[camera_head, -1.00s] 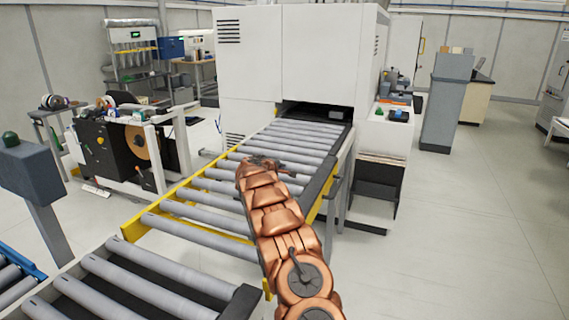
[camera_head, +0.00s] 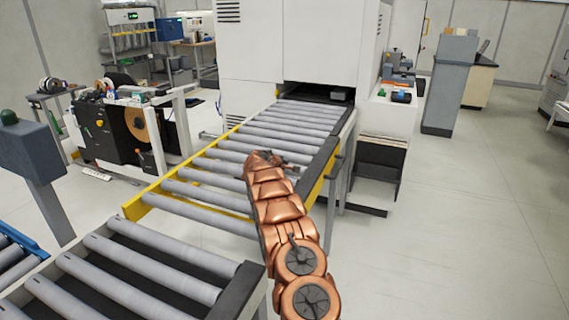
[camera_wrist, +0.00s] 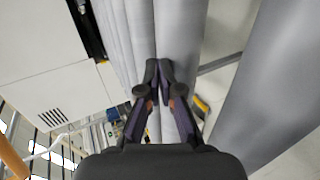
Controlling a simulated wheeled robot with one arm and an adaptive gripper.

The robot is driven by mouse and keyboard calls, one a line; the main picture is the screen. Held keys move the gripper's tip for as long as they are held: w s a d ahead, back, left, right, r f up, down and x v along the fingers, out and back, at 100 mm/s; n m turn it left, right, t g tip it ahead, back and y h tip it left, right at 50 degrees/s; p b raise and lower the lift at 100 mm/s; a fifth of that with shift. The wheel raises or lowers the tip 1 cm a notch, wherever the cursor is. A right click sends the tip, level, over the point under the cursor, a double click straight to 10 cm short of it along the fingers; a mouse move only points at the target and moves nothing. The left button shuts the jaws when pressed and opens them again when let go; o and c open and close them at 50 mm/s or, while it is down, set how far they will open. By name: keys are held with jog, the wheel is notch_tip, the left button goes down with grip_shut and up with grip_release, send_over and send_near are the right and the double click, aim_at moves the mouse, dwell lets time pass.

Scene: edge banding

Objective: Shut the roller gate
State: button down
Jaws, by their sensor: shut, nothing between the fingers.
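The roller section that looks like the gate (camera_head: 192,190) has grey rollers in a yellow frame. In the head view it runs from the white machine toward the grey-roller conveyor (camera_head: 150,266) at the front. It looks about level, with a gap before that conveyor. I cannot tell whether it is latched. My gripper (camera_head: 268,157) is at the end of my copper arm, over the right part of the rollers. In the wrist view my gripper (camera_wrist: 158,70) is shut and empty, its fingertips in front of grey rollers (camera_wrist: 180,35). Whether it touches them is unclear.
The white machine (camera_head: 290,40) stands behind with a dark opening. A white cabinet (camera_head: 388,115) with small items is at its right. A grey post with a box (camera_head: 28,150) stands at left, near an edge-tape unit (camera_head: 110,130). The floor at right is clear.

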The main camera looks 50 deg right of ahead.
jog(key=shift+f, duration=0.7)
jog(key=shift+a+r, duration=0.15)
jog(key=s+a+r+b, duration=0.2)
jog(key=a+r+b, duration=0.2)
jog(key=a+r, duration=0.3)
jog(key=shift+s+r, duration=0.4)
jog(key=shift+r, duration=2.1)
